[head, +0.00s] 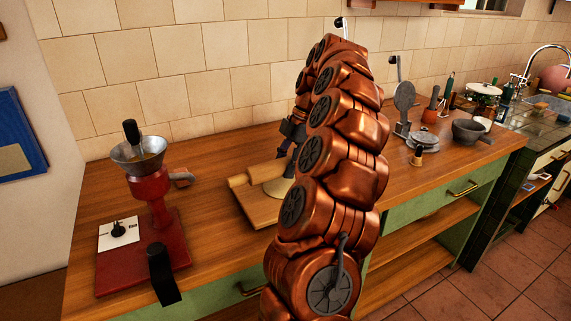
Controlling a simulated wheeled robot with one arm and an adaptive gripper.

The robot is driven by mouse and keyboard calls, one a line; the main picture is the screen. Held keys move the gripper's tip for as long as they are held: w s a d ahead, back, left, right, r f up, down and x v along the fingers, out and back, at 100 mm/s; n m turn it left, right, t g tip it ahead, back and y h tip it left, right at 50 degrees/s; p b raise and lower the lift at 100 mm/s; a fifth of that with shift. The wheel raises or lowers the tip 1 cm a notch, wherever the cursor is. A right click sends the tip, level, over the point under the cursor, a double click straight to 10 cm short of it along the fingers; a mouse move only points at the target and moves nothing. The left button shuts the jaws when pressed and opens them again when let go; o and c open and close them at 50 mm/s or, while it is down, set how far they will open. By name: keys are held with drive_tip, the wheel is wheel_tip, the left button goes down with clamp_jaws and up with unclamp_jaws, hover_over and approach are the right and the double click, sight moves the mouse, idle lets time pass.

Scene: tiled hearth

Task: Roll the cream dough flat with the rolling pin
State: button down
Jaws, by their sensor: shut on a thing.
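A wooden board (262,211) lies on the counter, left of my copper arm. The cream dough (276,188) sits on it as a pale, flattish round, partly hidden by my arm. The rolling pin (241,180) is a light wooden cylinder lying at the back of the board, behind the dough. Its right end is hidden behind my arm. My gripper (288,141) is dark, above the right part of the pin, and mostly covered by my arm. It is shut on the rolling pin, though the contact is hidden.
A red grinder (151,190) with a metal bowl stands at the left. To the right are a waffle iron (422,138), a grey mortar (468,131), a utensil pot (430,115) and a sink (540,105). The tiled wall closes the back. Some counter between grinder and board is clear.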

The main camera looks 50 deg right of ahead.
drive_tip(key=shift+r+p, duration=2.75)
drive_tip(key=shift+r, duration=0.8)
